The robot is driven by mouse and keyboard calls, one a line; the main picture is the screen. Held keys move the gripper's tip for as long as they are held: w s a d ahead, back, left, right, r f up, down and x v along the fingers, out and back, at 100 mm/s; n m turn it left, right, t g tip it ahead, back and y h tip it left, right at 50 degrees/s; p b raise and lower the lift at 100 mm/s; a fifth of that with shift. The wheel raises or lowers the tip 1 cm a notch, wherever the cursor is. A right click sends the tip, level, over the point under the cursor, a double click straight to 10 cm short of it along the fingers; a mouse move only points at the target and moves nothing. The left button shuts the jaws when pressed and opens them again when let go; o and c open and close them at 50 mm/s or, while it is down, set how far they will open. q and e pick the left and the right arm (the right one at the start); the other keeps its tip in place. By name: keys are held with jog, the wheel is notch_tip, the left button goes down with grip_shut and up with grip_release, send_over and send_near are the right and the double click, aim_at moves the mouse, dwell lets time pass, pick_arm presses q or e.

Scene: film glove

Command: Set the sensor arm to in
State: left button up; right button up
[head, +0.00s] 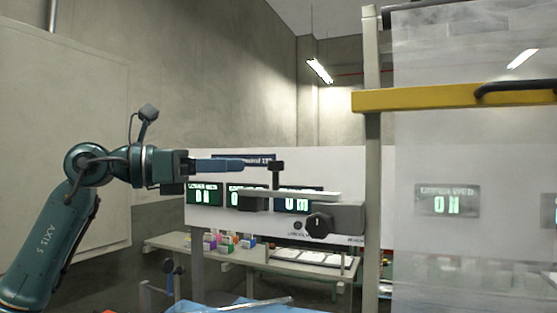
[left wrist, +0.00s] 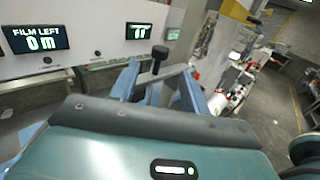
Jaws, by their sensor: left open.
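The sensor arm (head: 305,195) appears to be the pale flat bar standing out in front of the white control panel. A black upright knob (head: 276,174) rises from it. My left gripper (head: 262,161) reaches in from the left at the height of the knob's top. In the left wrist view, the open blue fingers (left wrist: 158,74) stand on either side of the black knob (left wrist: 158,54), with the grey bar (left wrist: 174,75) below and beyond. I cannot tell whether a finger touches the knob. My right gripper is out of view.
The white panel (head: 345,170) carries several lit green displays, one reading "FILM LEFT 0 m" (left wrist: 40,38). A round black dial (head: 320,225) sits below the bar. A yellow crossbar (head: 430,97) and a clear film sheet (head: 470,150) stand at the right. A bench (head: 215,252) with small coloured boxes is behind.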

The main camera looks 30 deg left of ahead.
aim_at(276, 165)
pick_arm(q)
jog(key=p+x, duration=0.2)
jog(key=x, duration=0.7)
jog(key=shift+w+d, duration=0.15)
jog(key=shift+c, duration=0.4)
grip_shut()
